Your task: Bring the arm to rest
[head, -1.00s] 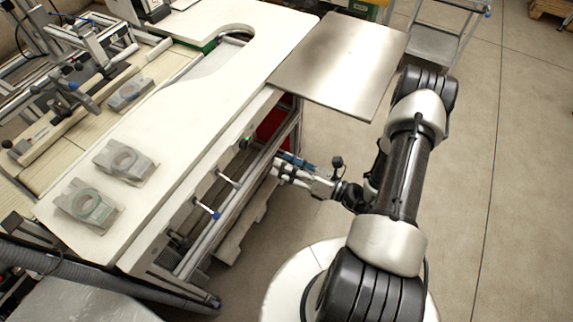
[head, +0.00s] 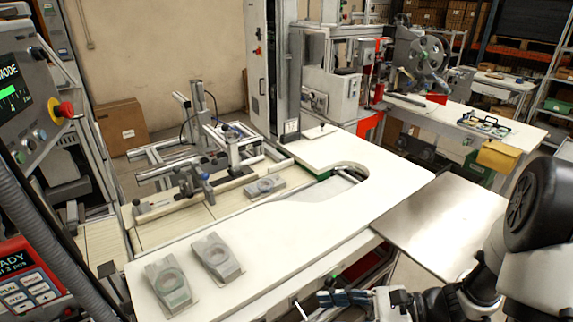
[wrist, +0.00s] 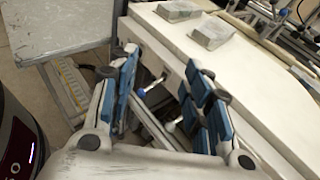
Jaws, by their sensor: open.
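My arm shows at the lower right of the head view, with my gripper (head: 345,298) low beside the front edge of the white worktable (head: 310,215). In the wrist view my gripper (wrist: 163,92) is open, its blue-padded fingers spread apart with nothing between them. The table's front edge and the frame under it lie behind the fingers there.
A bare metal plate (head: 440,225) adjoins the table's right side, close to my arm. A third grey fixture (head: 265,186) sits farther back. A control panel (head: 30,95) stands at the left. A reel machine (head: 420,62) stands at the back right.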

